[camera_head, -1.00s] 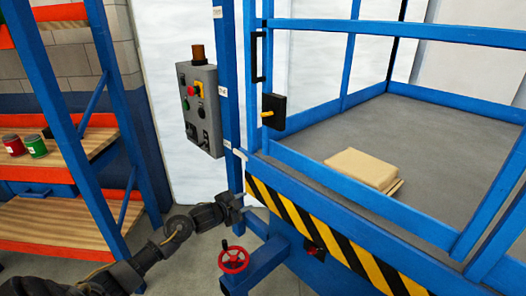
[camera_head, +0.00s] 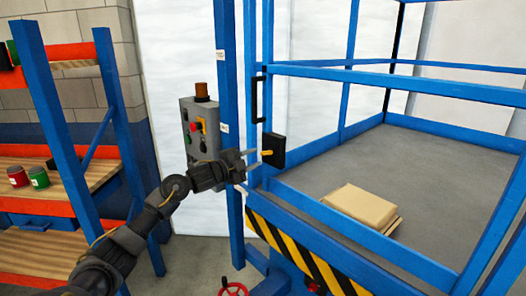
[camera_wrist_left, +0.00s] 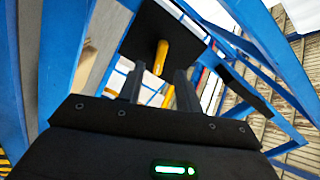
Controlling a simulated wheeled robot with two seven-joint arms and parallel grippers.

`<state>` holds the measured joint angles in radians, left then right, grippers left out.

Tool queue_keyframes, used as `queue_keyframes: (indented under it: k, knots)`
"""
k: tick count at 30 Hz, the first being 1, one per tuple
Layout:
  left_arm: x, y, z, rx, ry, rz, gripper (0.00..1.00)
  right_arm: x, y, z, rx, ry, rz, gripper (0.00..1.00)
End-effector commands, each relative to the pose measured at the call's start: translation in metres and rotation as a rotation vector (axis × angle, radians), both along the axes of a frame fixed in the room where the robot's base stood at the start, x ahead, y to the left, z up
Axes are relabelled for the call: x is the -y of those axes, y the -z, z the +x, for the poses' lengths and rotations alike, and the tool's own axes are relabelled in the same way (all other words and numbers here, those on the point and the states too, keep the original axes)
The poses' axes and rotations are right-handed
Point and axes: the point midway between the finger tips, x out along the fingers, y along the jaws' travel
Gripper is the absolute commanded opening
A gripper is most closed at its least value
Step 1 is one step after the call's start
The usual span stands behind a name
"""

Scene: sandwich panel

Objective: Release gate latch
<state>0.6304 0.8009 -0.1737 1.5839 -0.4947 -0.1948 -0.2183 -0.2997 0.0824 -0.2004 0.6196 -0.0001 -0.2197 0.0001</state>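The gate latch is a black box (camera_head: 273,149) on the blue gate frame, with a short yellow lever (camera_head: 266,153) pointing left. My left gripper (camera_head: 256,161) is just left of the latch, its two thin fingers apart and reaching toward the lever. In the left wrist view, the yellow lever (camera_wrist_left: 160,58) stands out from the black latch box (camera_wrist_left: 165,35), ahead of and between the fingertips of the open left gripper (camera_wrist_left: 157,80). Whether a finger touches the lever cannot be told. My right gripper is not in view.
A grey control box (camera_head: 203,128) with coloured buttons hangs on the blue post behind my left wrist. A black gate handle (camera_head: 259,99) is above the latch. A cardboard box (camera_head: 360,206) lies on the platform floor. A shelf rack (camera_head: 75,130) stands at left.

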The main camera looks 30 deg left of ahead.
Motion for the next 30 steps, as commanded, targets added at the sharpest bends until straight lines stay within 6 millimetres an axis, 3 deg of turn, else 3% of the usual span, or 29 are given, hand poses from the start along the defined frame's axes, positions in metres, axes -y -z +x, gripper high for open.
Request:
queue_keyframes:
  k: [3,9,21,29,30]
  knots:
    - [0.007,-0.004,0.022,0.001,-0.001,-0.004,0.35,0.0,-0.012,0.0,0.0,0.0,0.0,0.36]
    - [0.014,-0.002,0.044,-0.001,0.0,-0.002,0.35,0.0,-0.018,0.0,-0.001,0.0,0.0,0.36]
    - [0.015,0.001,0.05,0.0,0.0,0.0,0.35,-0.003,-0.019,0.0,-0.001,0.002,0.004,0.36]
    - [0.015,0.001,0.05,0.0,0.0,0.0,0.01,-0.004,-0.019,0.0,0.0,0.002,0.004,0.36]
    - [0.015,0.001,0.05,0.0,0.0,0.0,0.0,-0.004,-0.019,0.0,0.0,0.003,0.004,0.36]
